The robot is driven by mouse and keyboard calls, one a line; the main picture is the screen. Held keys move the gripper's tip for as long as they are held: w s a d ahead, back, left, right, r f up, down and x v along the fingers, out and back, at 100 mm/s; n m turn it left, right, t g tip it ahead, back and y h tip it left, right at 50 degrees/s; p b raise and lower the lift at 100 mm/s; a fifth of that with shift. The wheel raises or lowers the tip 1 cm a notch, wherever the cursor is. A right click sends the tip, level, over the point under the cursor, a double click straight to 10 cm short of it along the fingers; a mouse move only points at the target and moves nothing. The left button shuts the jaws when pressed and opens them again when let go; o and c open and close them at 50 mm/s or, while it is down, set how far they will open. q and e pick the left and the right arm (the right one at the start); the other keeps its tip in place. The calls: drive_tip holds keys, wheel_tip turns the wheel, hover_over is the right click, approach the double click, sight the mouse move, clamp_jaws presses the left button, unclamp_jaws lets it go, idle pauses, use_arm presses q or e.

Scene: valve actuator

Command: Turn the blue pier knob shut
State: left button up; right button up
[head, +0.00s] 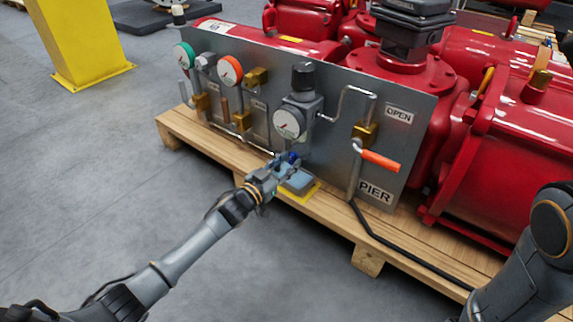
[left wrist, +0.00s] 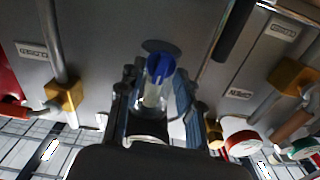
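The blue knob (head: 291,158) is low on the grey panel (head: 330,145), below a white gauge, and my left gripper partly hides it in the head view. In the left wrist view the blue knob (left wrist: 160,68) is in the middle, with a clear cup-like part in front of it. My left gripper (head: 279,168) is at the knob. In the left wrist view its fingers (left wrist: 156,92) stand apart on either side, with gaps beside the knob. Contact is not clear. The "PIER" label (head: 375,192) is at the panel's lower right. My right gripper is out of view.
A pressure gauge (head: 289,123) and black regulator cap (head: 303,76) are above the knob. An orange-handled valve (head: 381,160) is to the right. A pale blue block (head: 298,181) lies on the wooden pallet (head: 235,152). A black hose (head: 400,246) runs right. Open floor lies in front.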

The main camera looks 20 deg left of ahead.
use_arm(q)
drive_tip(key=shift+c, duration=0.2)
clamp_jaws()
